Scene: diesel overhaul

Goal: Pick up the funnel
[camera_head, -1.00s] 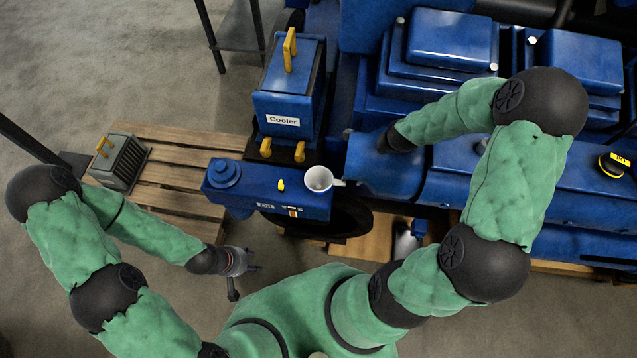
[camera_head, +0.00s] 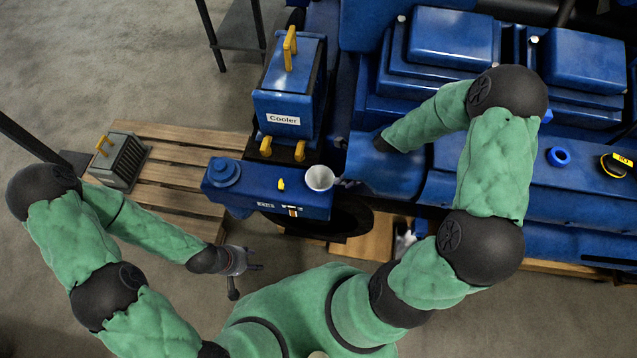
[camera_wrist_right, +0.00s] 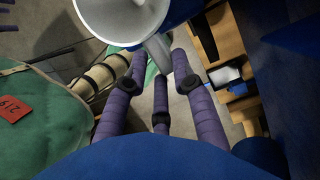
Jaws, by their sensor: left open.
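The white funnel (camera_head: 319,177) stands on the right end of the blue tank (camera_head: 270,198), its wide mouth facing up. In the right wrist view the funnel (camera_wrist_right: 125,18) fills the top, with its pale handle (camera_wrist_right: 158,52) reaching down between the purple fingertips of my right gripper (camera_wrist_right: 160,68). The fingers are spread apart around the handle; I cannot tell whether any touches it. My left gripper (camera_head: 255,267) is open and empty, below the tank.
A blue cooler box (camera_head: 287,100) with yellow handles stands behind the tank. A grey finned block (camera_head: 119,160) sits on the wooden pallet (camera_head: 178,165) at left. The blue engine (camera_head: 450,60) fills the right. Bare floor (camera_head: 130,60) lies at the upper left.

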